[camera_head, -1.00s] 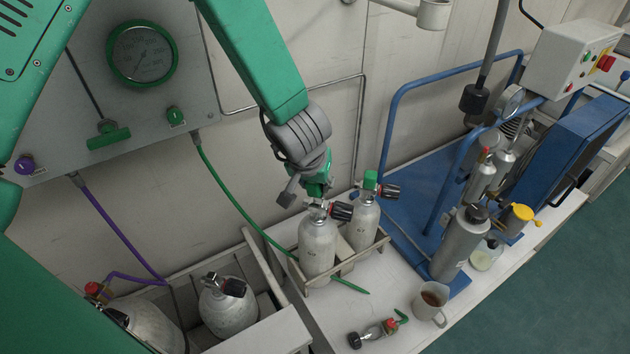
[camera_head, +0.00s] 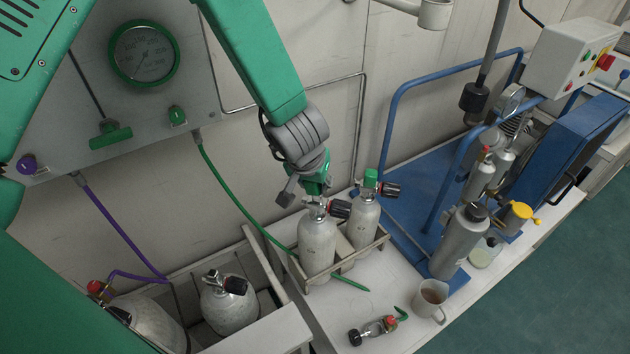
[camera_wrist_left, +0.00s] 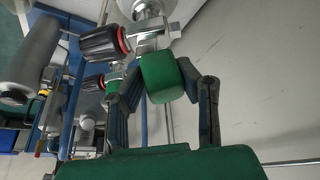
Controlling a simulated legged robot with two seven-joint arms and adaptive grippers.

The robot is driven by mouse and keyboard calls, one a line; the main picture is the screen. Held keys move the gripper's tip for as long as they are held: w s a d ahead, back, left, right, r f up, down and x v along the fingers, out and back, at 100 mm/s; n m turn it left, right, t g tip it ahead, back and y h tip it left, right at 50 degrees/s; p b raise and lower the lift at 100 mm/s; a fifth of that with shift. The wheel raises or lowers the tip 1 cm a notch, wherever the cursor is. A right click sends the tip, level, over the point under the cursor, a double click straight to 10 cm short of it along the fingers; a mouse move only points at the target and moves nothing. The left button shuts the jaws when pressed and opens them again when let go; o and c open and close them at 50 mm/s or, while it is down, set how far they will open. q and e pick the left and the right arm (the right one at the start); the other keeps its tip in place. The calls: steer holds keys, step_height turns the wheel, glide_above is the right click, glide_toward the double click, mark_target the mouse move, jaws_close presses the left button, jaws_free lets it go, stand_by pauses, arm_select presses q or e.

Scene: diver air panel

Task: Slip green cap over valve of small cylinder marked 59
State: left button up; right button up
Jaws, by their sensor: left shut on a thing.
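My left gripper (camera_head: 316,190) is over the front one of two small grey cylinders (camera_head: 317,245) in a rack. It is shut on the green cap (camera_wrist_left: 162,78), which shows between its fingers in the left wrist view. The cap is at the top of the valve (camera_wrist_left: 148,42), which has a black and red knob (camera_wrist_left: 100,42). I cannot tell how far the cap sits over it. The other small cylinder (camera_head: 363,222) beside it has a green top (camera_head: 370,178). The marking 59 is not readable on either. My right gripper is not in view.
The rack (camera_head: 345,262) stands on a white bench. To its right are a mug (camera_head: 431,298), a small fitting (camera_head: 374,328) and a blue frame (camera_head: 390,110). A green hose (camera_head: 235,208) runs behind. Larger cylinders (camera_head: 228,307) stand in a bin at lower left.

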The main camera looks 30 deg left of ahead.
arm_select(q)
steer(key=shift+s+a+f, duration=0.1)
steer(key=shift+a+f, duration=0.1)
steer(key=shift+f, duration=0.4)
steer(key=shift+f+b, duration=0.15)
steer(key=shift+b, duration=0.15)
steer(key=shift+d+f, duration=0.1)
steer(key=shift+f, duration=0.05)
steer(key=shift+d+p, duration=0.25)
steer(key=shift+p, duration=0.1)
steer(key=shift+f+b, duration=0.35)
steer(key=shift+f, duration=0.3)
stand_by(0.5)
